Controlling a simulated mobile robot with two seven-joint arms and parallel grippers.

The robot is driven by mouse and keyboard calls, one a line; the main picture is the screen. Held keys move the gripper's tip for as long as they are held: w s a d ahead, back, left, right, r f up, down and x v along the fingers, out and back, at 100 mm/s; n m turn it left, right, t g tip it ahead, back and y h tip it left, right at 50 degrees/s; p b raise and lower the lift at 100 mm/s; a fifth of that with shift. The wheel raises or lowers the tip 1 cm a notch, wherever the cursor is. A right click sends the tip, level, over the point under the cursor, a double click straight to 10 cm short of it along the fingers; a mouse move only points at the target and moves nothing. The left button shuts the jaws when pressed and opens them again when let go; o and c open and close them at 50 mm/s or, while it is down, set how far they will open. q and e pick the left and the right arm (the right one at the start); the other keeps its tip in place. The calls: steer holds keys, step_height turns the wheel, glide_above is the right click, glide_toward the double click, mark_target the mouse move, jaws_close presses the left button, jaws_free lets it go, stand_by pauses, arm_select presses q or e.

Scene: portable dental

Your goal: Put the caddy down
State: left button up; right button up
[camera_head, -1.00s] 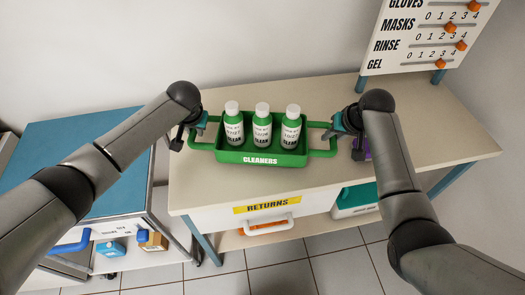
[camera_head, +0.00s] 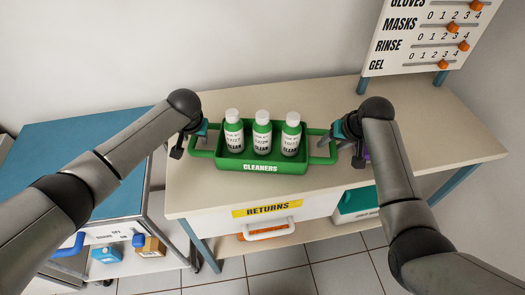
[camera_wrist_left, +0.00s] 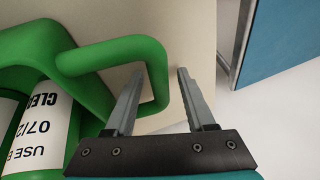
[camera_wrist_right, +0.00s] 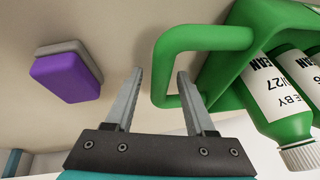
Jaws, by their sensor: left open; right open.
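The green caddy (camera_head: 262,167), labelled CLEANERS, rests upright on the beige tabletop with three white-capped green bottles (camera_head: 262,133) in it. My left gripper (camera_head: 197,143) is open at the caddy's left handle. In the left wrist view the fingers (camera_wrist_left: 155,95) stand open around one bar of the handle (camera_wrist_left: 115,48). My right gripper (camera_head: 338,141) is open at the right handle. In the right wrist view the fingers (camera_wrist_right: 160,95) stand open around a bar of the right handle (camera_wrist_right: 200,42). The caddy's underside is hidden.
A purple block (camera_wrist_right: 65,78) lies on the table beside the right handle. A board with orange sliders (camera_head: 425,38) stands at the back right. A blue-topped cart (camera_head: 70,150) is at the left. A RETURNS drawer (camera_head: 267,210) is below the tabletop. The table's right part is bare.

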arm_select(q)
steer(key=shift+r, duration=0.1)
steer(key=v, duration=1.1)
steer(key=shift+s+r, duration=0.15)
steer(key=shift+r, duration=0.25)
arm_select(e)
steer(key=v, duration=1.2)
arm_select(q)
steer(key=shift+d, duration=0.1)
